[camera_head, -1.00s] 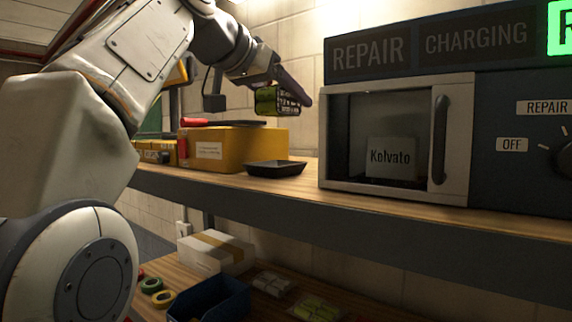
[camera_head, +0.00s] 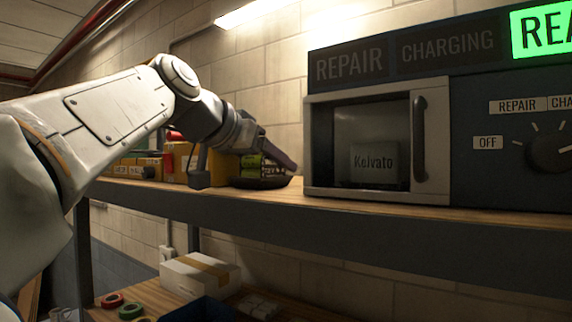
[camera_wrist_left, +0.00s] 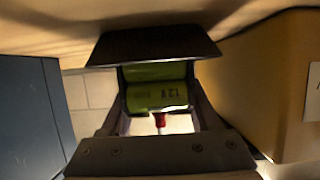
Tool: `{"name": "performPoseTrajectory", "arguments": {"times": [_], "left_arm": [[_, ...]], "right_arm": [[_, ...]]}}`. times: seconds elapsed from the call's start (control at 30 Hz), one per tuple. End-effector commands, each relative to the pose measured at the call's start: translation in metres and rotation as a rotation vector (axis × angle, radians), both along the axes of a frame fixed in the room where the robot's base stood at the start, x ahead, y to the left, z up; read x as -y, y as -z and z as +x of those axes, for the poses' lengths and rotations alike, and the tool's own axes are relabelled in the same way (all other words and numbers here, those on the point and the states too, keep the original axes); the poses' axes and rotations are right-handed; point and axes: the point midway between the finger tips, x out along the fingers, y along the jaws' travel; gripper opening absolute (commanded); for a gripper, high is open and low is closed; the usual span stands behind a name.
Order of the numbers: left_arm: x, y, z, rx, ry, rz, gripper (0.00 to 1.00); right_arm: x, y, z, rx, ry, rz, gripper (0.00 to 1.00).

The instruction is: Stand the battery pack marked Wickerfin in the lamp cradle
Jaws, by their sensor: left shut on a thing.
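My left gripper (camera_head: 272,162) is shut on a green battery pack (camera_head: 251,162), low over the shelf and left of the charger. In the left wrist view, the pack (camera_wrist_left: 157,95) sits between the fingers and shows "12V"; no Wickerfin name is readable. A black tray (camera_head: 262,183) lies right at the held pack; I cannot tell whether they touch. It also appears as a dark shape beyond the pack in the left wrist view (camera_wrist_left: 150,45). I cannot make out a lamp cradle. My right gripper is not in view.
The charger has a closed glass door (camera_head: 377,148) with a thing marked "Kelvato" (camera_head: 373,162) behind it. Its green sign (camera_head: 541,30) is lit. A yellow case (camera_head: 176,164) stands left of my gripper. A white box (camera_head: 200,273) sits on the lower shelf.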

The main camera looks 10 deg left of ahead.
Motion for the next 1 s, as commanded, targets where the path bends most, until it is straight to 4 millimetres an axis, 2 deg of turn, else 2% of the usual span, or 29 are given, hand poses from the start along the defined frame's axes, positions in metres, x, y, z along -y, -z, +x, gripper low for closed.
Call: {"name": "performPoseTrajectory", "arguments": {"times": [0.03,0.1,0.4,0.53,1.0], "left_arm": [[0.000,0.000,0.001,-0.001,0.000,0.000,0.70],[0.000,0.000,0.000,-0.001,0.000,0.000,0.92],[-0.001,0.000,0.000,0.000,-0.001,0.000,0.92],[-0.004,-0.004,-0.007,0.002,-0.003,-0.001,0.92],[-0.037,-0.040,-0.086,0.001,-0.007,0.000,0.92]], "right_arm": [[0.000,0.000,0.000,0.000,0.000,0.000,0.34],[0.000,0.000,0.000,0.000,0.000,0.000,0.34],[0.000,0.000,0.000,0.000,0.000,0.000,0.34],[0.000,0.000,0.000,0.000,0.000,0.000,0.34],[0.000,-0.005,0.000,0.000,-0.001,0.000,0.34]]}}
